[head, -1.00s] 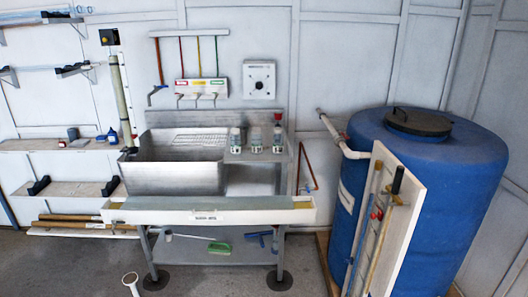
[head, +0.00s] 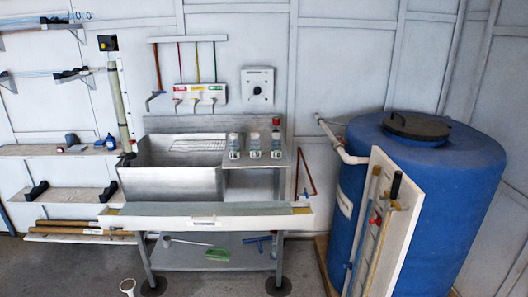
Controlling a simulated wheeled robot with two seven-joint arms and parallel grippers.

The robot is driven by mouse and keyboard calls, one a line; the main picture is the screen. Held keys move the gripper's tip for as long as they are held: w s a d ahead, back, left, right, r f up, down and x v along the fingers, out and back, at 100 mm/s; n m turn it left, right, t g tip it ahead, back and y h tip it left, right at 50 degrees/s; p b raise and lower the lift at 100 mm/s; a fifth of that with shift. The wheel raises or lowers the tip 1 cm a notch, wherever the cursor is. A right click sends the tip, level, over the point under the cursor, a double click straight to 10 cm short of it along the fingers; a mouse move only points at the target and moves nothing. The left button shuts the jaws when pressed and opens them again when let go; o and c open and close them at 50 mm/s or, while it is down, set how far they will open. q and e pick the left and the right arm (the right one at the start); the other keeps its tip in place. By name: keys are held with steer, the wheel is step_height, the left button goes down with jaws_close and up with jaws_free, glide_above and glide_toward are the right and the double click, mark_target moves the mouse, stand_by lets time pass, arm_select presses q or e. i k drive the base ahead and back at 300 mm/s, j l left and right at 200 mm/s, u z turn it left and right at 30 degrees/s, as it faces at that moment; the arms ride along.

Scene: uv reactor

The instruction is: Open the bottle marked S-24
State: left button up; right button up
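Three small clear bottles with pale labels stand upright in a row on the steel ledge right of the sink: a left bottle (head: 234,147), a middle bottle (head: 255,147) and a right bottle (head: 276,147). The labels are too small to read, so I cannot tell which is S-24. Neither of my grippers is in view.
The steel sink basin (head: 170,183) is left of the bottles, with a long pale tray (head: 205,222) along the front. A valve panel (head: 200,92) hangs behind. A large blue tank (head: 440,190) stands at right, with a tool board (head: 400,205) before it.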

mark_target(255, 144)
steer(key=z, duration=0.35)
steer(key=i+j+z, duration=0.3)
steer(key=j+z, duration=0.25)
steer(key=j, duration=0.2)
steer(key=i+j, duration=0.15)
steer(key=j, duration=0.25)
steer(key=i+j+z, duration=0.1)
steer(key=j, duration=0.35)
steer(key=i+j, duration=0.2)
steer(key=j, duration=0.2)
steer(key=i+j+z, duration=0.1)
steer(key=j, duration=0.35)
steer(key=i+j, duration=0.15)
steer(key=j, duration=0.3)
steer(key=i+j+z, duration=0.1)
steer(key=j, duration=0.3)
